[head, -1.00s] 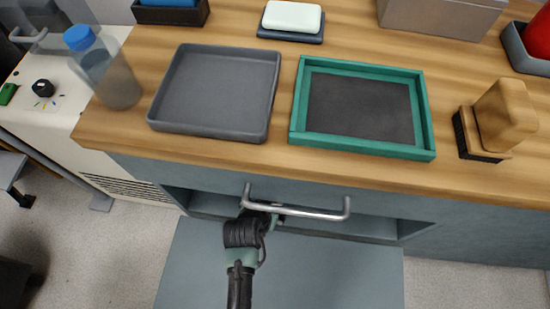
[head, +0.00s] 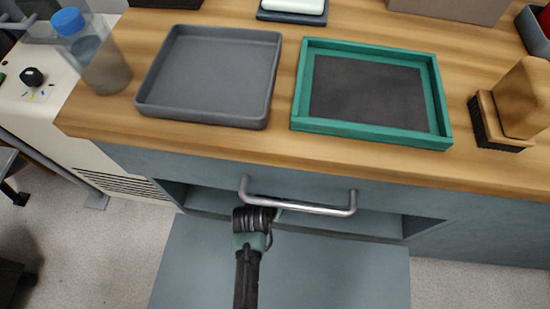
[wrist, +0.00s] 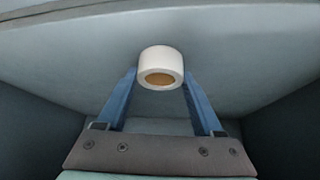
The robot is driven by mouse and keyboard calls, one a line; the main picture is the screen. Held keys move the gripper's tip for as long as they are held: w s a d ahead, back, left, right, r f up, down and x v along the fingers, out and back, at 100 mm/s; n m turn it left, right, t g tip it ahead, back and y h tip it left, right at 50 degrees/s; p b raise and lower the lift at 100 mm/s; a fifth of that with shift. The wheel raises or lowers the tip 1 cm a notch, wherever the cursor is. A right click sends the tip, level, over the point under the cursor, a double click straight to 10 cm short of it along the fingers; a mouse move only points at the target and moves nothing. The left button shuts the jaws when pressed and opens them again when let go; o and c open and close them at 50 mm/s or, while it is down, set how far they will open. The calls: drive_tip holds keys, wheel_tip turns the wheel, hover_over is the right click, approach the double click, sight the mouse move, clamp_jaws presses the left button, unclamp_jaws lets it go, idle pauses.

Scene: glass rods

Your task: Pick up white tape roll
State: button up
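The white tape roll (wrist: 161,62) shows in the wrist view, with a tan core facing the camera. It is inside the grey open compartment under the counter. My gripper (wrist: 160,78) has its two blue fingers spread, one at each side of the roll. The fingertips are very near the roll's sides; I cannot tell whether they touch it. In the head view my dark wrist (head: 253,218) reaches in under the drawer handle, and the fingers and the roll are hidden there.
A metal bar handle (head: 300,206) runs just above my wrist. The lowered grey front panel (head: 350,275) lies below it. On the wooden counter are a grey tray (head: 212,75), a green-rimmed tray (head: 445,142), a bottle (head: 100,62) and a brush (head: 510,105).

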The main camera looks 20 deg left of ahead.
drive_tip(key=c, duration=0.7)
drive_tip(key=shift+c, duration=0.2)
